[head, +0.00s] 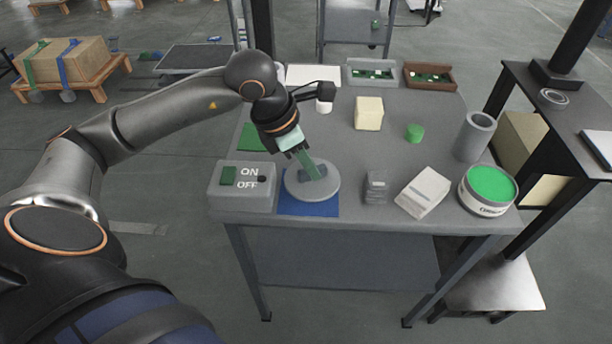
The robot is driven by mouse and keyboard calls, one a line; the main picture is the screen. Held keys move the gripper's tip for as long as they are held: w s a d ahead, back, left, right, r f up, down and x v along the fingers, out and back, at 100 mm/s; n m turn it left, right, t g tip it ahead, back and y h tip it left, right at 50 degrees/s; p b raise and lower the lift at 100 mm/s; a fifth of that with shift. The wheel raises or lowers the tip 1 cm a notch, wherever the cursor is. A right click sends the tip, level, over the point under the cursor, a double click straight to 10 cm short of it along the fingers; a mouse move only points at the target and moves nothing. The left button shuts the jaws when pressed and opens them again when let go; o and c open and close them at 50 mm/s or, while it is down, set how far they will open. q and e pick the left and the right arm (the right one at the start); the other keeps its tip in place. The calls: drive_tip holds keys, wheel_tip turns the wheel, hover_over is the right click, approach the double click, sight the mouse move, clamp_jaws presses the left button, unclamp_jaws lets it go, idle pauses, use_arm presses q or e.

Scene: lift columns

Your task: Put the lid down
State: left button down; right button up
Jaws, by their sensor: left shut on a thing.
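The lid (318,192) is a round grey disc with a darker raised handle on top. It is at the front of the grey table, over the blue mat (308,209), and covers much of it. I cannot tell whether its underside touches the mat. My left gripper (312,172) comes down at a slant from above and is shut on the lid's handle. A round tin (488,190) with lettering on its side stands at the front right, its top showing green. My right gripper is not in the head view.
The ON/OFF switch box (242,187) stands close left of the lid. A small dark grey block (376,187) and a tilted white box (422,194) stand to the right. A cream block (369,113), green cylinder (414,132) and grey tube (475,136) are farther back.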

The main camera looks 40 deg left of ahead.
sight(306, 177)
use_arm(q)
drive_tip(key=shift+w+a+f, duration=0.1)
drive_tip(key=shift+a+f, duration=0.2)
drive_tip(key=shift+f, duration=0.1)
drive_tip(key=shift+a+f, duration=0.2)
drive_tip(key=shift+f, duration=1)
drive_tip(key=shift+w+f, duration=0.1)
drive_tip(key=shift+f, duration=0.4)
drive_tip(key=shift+f+b, duration=0.25)
drive_tip(key=shift+b, duration=0.2)
drive_tip(key=c, duration=0.8)
unclamp_jaws()
drive_tip(key=shift+r, duration=0.1)
